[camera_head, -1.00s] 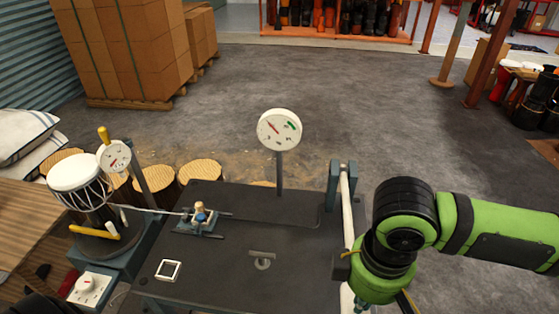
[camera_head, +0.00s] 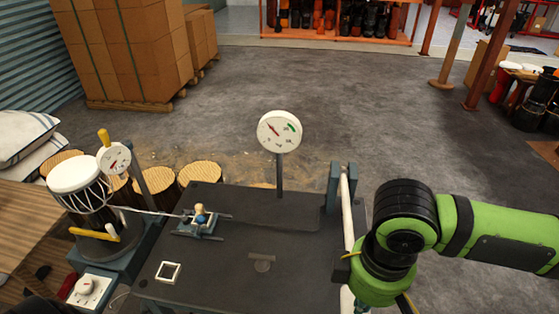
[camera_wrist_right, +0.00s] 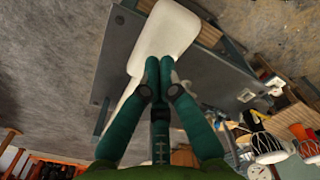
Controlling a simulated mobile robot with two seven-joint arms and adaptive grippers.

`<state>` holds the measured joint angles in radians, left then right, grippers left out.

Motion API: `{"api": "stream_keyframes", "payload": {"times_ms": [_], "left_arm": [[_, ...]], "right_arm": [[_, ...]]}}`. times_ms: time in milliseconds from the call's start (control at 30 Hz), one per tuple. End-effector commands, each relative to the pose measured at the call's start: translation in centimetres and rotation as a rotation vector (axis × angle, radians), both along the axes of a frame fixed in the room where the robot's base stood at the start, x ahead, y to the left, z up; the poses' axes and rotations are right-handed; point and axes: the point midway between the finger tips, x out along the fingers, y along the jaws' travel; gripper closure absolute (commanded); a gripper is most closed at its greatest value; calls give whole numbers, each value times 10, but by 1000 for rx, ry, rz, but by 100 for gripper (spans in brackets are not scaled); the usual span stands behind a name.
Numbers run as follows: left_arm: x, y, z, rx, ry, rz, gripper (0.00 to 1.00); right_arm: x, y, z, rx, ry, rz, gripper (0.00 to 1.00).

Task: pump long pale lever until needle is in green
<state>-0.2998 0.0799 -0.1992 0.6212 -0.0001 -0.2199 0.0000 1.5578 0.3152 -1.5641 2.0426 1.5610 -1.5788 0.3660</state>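The long pale lever (camera_head: 347,212) runs from a blue-grey bracket (camera_head: 334,188) at the table's right side toward my right gripper. In the right wrist view the lever (camera_wrist_right: 168,38) lies broad behind my right gripper (camera_wrist_right: 159,66). Its fingertips are nearly together, and the wider lever is not between them; I cannot tell whether they touch it. In the head view my arm mostly hides this gripper. The white dial (camera_head: 279,132) on a post has a red needle pointing upper left, outside the green arc at upper right. My left gripper is not in view.
The dark table (camera_head: 225,265) holds a small clamp device (camera_head: 200,220) and a white square frame (camera_head: 168,272). At left stand a drum (camera_head: 80,190), a smaller gauge (camera_head: 114,159) and a knob box (camera_head: 88,290). Log stumps stand behind; open floor lies beyond.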

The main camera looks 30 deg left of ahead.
Motion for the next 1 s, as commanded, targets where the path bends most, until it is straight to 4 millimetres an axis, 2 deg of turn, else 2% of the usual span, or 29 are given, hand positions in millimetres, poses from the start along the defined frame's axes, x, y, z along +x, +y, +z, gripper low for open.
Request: {"api": "stream_keyframes", "payload": {"times_ms": [267, 1000], "left_arm": [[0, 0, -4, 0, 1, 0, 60], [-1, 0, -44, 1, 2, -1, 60]], "right_arm": [[0, 0, -7, -1, 1, 0, 100], [5, 1, -98, -1, 1, -1, 100]]}}
